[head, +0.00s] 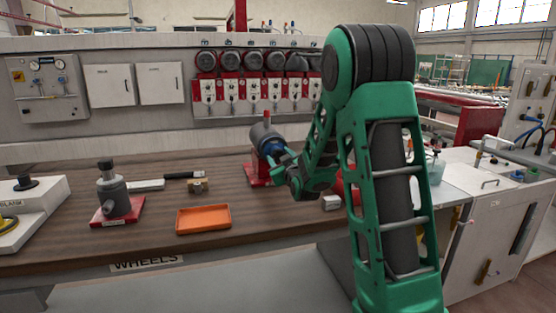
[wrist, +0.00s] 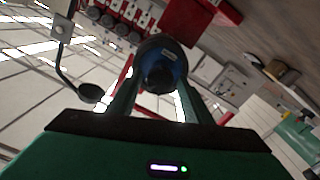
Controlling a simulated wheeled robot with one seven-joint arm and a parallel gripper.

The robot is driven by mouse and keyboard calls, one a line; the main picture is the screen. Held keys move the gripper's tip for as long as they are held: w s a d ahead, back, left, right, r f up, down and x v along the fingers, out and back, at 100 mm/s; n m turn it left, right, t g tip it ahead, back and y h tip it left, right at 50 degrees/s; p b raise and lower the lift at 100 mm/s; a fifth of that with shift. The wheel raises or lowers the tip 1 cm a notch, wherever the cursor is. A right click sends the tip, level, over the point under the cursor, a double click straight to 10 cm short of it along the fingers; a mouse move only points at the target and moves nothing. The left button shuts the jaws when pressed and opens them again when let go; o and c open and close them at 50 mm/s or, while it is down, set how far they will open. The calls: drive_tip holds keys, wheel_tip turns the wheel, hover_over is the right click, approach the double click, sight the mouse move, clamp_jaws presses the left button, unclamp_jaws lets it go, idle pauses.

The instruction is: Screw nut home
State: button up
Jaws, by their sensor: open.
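A dark grey cylinder with a blue end (head: 270,146) is mounted on a red stand (head: 259,174) on the bench. In the wrist view its blue face (wrist: 178,60) surrounds a dark round piece (wrist: 158,78), which may be the nut; I cannot tell how far on it sits. My gripper (head: 285,157) is at the blue end. In the wrist view its two fingers (wrist: 158,94) are spread, one on each side of the dark piece. I cannot tell whether they touch it.
An empty orange tray (head: 203,218) lies at the bench front. A white block (head: 331,202) is beside my arm. Red-mounted motors (head: 252,88) line the machine behind.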

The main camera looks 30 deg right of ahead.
drive_tip(key=c, duration=1.1)
drive_tip(key=shift+o, duration=0.2)
drive_tip(key=m, duration=1.2)
drive_tip(key=shift+m, duration=0.3)
drive_tip(key=o, duration=1)
drive_tip(key=shift+o, duration=1.2)
drive_tip(key=v, duration=0.6)
